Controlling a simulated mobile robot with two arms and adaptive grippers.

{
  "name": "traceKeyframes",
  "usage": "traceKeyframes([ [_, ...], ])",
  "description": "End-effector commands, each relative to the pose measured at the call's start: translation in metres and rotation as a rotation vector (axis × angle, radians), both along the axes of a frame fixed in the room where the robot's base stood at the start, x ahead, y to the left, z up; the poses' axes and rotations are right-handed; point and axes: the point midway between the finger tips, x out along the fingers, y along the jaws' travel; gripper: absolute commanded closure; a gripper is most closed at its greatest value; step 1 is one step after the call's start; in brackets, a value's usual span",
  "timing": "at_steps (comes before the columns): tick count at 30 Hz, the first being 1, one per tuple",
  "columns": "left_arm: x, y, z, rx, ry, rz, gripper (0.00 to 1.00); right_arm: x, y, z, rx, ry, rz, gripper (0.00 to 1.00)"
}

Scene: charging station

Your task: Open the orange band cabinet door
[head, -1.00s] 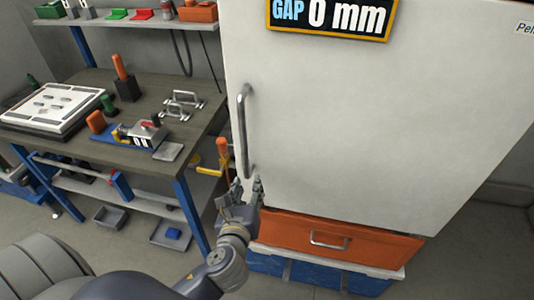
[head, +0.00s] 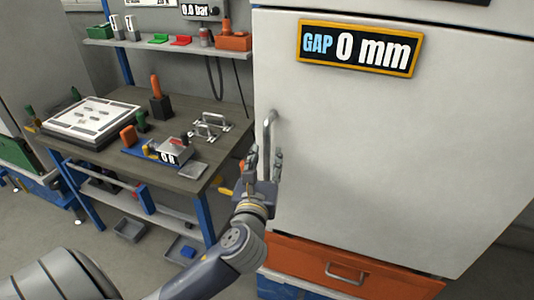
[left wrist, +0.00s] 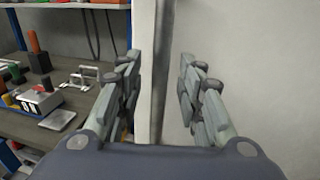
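The tall white cabinet door (head: 380,140) is closed and carries a sign (head: 358,48) reading "GAP 0 mm". A vertical metal handle (head: 270,120) is near the door's left edge. An orange band (head: 300,257) with its own small horizontal handle (head: 345,274) runs below the white door. My left gripper (head: 265,156) is open at the lower part of the vertical handle. In the left wrist view its fingers (left wrist: 158,100) stand apart, with the cabinet edge (left wrist: 145,60) beyond them. The gripper hides the handle's lower end; contact cannot be told. My right gripper is out of view.
A workbench (head: 100,155) with tools, a white board and a small fixture stands left of the cabinet. A shelf (head: 165,47) hangs above it. Small bins (head: 130,229) sit below. Floor shows in front of the bench.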

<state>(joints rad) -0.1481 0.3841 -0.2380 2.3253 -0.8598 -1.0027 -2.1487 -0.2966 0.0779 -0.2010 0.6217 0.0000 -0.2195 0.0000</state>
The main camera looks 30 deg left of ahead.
Motion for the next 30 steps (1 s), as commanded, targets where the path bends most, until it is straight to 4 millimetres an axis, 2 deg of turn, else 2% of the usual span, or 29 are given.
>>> traceKeyframes([
  [6,0.017,0.008,0.0,-0.001,0.0,0.0,0.65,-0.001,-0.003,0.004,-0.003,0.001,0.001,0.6],
  [15,0.018,0.008,-0.001,-0.001,0.0,-0.001,0.65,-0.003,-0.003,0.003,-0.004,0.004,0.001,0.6],
  [20,0.018,0.008,-0.001,-0.001,0.0,-0.001,1.0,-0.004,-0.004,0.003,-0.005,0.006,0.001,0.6],
  [30,0.02,0.006,0.0,-0.002,0.0,0.002,1.0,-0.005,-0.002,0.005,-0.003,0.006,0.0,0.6],
])
